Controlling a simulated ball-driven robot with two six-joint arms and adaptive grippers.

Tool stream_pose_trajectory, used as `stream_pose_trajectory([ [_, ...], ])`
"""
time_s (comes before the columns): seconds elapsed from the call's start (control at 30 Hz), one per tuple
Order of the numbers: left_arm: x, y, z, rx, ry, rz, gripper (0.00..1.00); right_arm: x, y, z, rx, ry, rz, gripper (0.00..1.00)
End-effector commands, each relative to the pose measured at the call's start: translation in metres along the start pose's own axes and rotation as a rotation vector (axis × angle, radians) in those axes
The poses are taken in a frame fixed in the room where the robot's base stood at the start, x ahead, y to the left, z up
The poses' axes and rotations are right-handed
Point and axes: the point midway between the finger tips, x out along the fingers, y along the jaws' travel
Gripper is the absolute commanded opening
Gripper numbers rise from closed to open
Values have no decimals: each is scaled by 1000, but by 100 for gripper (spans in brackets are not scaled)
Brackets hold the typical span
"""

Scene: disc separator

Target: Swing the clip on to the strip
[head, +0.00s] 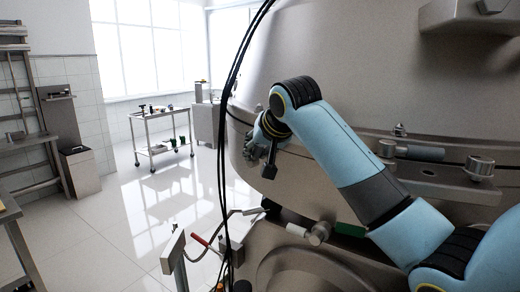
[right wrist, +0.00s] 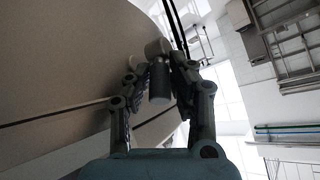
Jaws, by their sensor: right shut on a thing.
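My right gripper (head: 262,140) reaches over to the left side of the big metal separator housing (head: 330,50), and my arm partly covers the view of it. In the right wrist view, my right gripper (right wrist: 160,78) is shut on a grey cylindrical piece, which looks like the clip's handle (right wrist: 158,88). A paler round part (right wrist: 155,47) sits just behind it. The clip's far end and its contact with the strip are hidden. A similar grey clip (head: 420,152) with a round knob (head: 480,167) lies against the housing at right. My left gripper is out of view.
Black cables (head: 228,110) hang just left of the right gripper. Below are a red-handled lever (head: 199,240) and a grey post (head: 174,250). A trolley (head: 160,148) stands farther off on the open tiled floor (head: 150,215).

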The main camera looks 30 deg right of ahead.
Motion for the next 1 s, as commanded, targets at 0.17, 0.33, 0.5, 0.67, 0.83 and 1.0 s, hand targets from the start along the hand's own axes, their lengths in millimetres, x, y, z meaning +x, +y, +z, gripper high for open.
stream_pose_trajectory([
  [0.17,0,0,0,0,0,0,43,2,-5,-8,-32,-129,80,0],
  [0.33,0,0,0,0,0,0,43,5,-8,-11,-61,-243,151,0],
  [0.5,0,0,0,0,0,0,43,8,-10,-13,-83,-330,205,0],
  [0.67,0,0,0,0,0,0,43,10,-11,-14,-98,-386,241,0],
  [0.83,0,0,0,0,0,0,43,11,-11,-15,-107,-418,261,0],
  [1.0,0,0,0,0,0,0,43,11,-11,-15,-110,-428,268,0],
])
